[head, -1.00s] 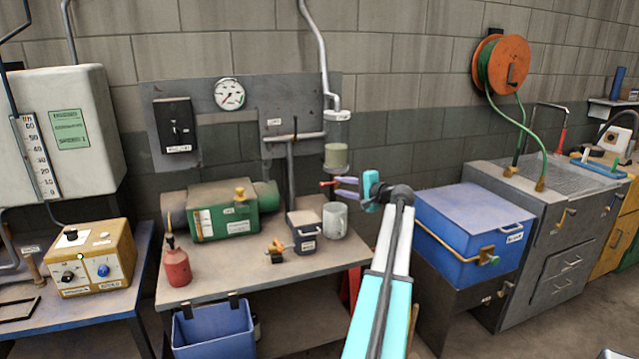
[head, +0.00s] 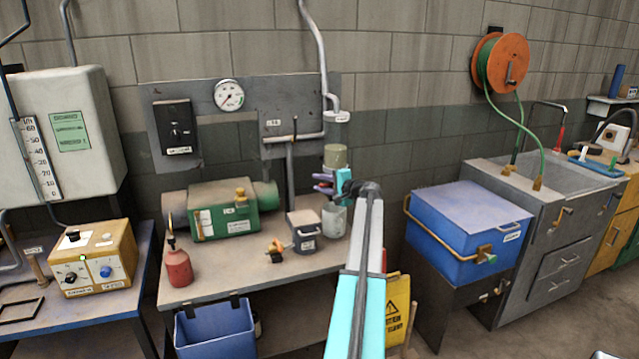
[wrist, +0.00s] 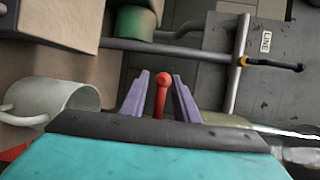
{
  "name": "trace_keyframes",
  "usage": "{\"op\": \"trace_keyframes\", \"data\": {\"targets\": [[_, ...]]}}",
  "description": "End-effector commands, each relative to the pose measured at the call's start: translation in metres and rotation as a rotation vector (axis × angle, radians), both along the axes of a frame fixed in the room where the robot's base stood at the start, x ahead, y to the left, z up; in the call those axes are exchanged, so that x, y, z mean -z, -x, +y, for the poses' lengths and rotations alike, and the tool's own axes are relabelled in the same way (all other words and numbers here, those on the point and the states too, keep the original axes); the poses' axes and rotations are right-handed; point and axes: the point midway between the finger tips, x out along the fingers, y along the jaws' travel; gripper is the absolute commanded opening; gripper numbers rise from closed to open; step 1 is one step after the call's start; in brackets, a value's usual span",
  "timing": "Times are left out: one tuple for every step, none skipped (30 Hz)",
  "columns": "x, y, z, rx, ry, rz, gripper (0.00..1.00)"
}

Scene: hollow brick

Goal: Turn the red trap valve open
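The red trap valve shows in the wrist view as a red lever with a round knob (wrist: 162,84), standing between my two purple fingers. My gripper (wrist: 161,98) is open, with a finger on each side of the lever and small gaps visible beside the knob. In the head view my gripper (head: 323,184) is just below the cloudy trap bowl (head: 335,156), above the bench. The lever is mostly hidden there by the fingers. The valve's body is hidden in both views.
A grey mug (head: 334,222) stands on the bench just below my gripper. A line valve with a black handle (wrist: 285,65) is on the wall panel. A blue chest (head: 465,230) stands right.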

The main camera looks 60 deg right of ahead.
Motion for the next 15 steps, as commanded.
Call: {"op": "trace_keyframes", "data": {"targets": [[0.0002,-0.0008,-0.0001,0.000,0.000,0.000,0.28],[0.0003,-0.0009,0.0000,0.000,0.000,0.000,0.28],[0.0004,-0.0010,0.0001,0.000,0.000,0.000,0.28],[0.0003,-0.0009,0.0002,0.000,0.000,0.000,0.28],[0.0004,-0.0009,0.0002,0.000,0.000,0.000,0.28],[0.0004,-0.0010,0.0003,0.000,0.000,0.000,0.28],[0.0004,-0.0010,0.0003,0.000,0.000,0.000,0.28],[0.0004,-0.0011,0.0004,0.000,0.000,0.000,0.26],[0.0003,-0.0011,0.0005,-0.001,0.000,0.000,0.19],[0.0004,-0.0012,0.0004,-0.001,0.000,0.000,0.14],[0.0004,-0.0012,0.0005,-0.001,0.000,0.000,0.09],[0.0004,-0.0012,0.0005,-0.001,0.000,0.000,0.03],[0.0004,-0.0013,0.0005,-0.001,0.000,0.000,0.00],[0.0004,-0.0013,0.0006,-0.001,0.000,0.000,0.00],[0.0004,-0.0014,0.0007,-0.001,0.000,0.000,0.00]]}}
